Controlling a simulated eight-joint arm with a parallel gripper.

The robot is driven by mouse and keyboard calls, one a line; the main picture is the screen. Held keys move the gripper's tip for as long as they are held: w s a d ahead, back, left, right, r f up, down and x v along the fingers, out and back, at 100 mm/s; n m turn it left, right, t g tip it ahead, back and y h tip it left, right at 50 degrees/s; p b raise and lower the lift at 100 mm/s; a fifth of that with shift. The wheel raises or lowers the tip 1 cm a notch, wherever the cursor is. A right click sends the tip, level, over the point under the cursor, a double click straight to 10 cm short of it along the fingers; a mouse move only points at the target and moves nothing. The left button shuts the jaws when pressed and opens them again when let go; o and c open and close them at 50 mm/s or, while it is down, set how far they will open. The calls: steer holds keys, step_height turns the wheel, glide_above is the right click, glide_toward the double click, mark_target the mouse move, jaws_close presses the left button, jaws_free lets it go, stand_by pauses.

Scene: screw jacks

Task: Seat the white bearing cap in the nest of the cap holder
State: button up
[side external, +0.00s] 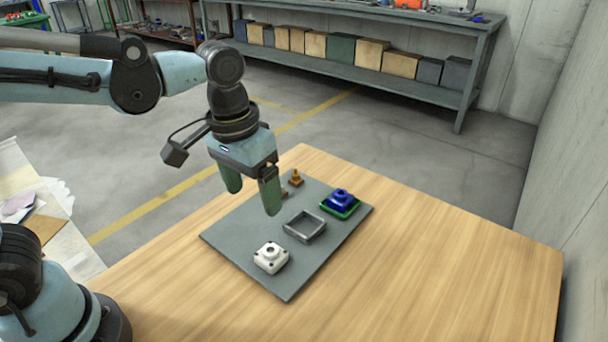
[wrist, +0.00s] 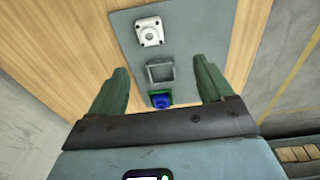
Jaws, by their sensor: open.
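My gripper (side external: 251,197) is open and empty, above the mat. Its green fingers (wrist: 158,84) stand well apart and touch nothing.
A blue part in a green frame (side external: 341,203) sits at the mat's right corner. An orange-brown part (side external: 296,178) stands at the far end, with another brownish thing partly hidden behind a finger. The grey mat (side external: 232,237) lies on a wooden table (side external: 440,270), clear to the right.

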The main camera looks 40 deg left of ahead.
steer(key=d+g, duration=0.1)
steer(key=d, duration=0.1)
glide_above(271, 253)
steer(key=f, duration=0.7)
steer(key=shift+a, duration=0.35)
steer(key=shift+w+f, duration=0.15)
steer(key=shift+f, duration=1.2)
steer(key=shift+w+f, duration=0.1)
steer(key=shift+f, duration=1.2)
steer(key=c, duration=1.4)
